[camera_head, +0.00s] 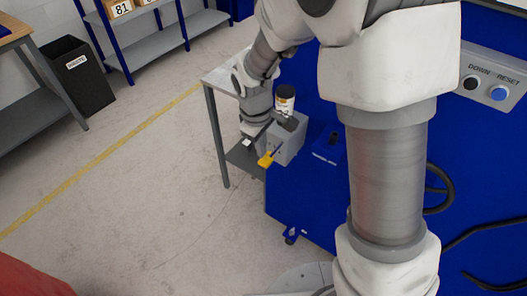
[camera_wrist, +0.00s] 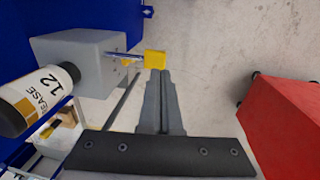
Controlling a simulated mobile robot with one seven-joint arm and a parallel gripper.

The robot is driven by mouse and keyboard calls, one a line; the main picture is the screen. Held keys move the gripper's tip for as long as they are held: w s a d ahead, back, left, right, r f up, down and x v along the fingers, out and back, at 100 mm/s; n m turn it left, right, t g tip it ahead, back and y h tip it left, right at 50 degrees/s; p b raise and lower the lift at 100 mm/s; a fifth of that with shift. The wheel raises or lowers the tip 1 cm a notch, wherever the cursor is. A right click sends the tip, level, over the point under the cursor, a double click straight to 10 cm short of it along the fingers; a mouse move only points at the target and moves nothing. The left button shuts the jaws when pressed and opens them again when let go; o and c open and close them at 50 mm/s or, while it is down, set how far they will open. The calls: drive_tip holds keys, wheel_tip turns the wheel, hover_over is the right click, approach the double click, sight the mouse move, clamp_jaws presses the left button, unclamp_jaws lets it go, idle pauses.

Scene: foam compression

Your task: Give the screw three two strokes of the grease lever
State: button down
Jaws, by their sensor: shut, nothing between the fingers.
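The grease lever has a yellow handle (camera_head: 267,159) on a thin arm that sticks out from the grey grease unit (camera_head: 289,143). In the wrist view the yellow handle (camera_wrist: 154,58) is just beyond my fingertips, and the grey unit (camera_wrist: 75,50) is to the left. A grease bottle (camera_head: 285,98) with a dark cap stands on the unit; its label reads "GREASE 12" in the wrist view (camera_wrist: 38,98). My gripper (camera_wrist: 160,74) is shut and empty, its tips close to the handle; I cannot tell whether they touch it. No screw can be made out.
A grey table (camera_head: 212,85) is behind my gripper. A red object (camera_wrist: 285,120) is at the right in the wrist view. Open floor (camera_head: 160,190) lies left.

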wheel_tip(320, 180, up, 8)
drive_tip(key=s, duration=0.1)
drive_tip(key=shift+a+r, duration=0.15)
drive_tip(key=shift+a, duration=0.25)
drive_tip(key=shift+p, duration=0.3)
idle(2.0)
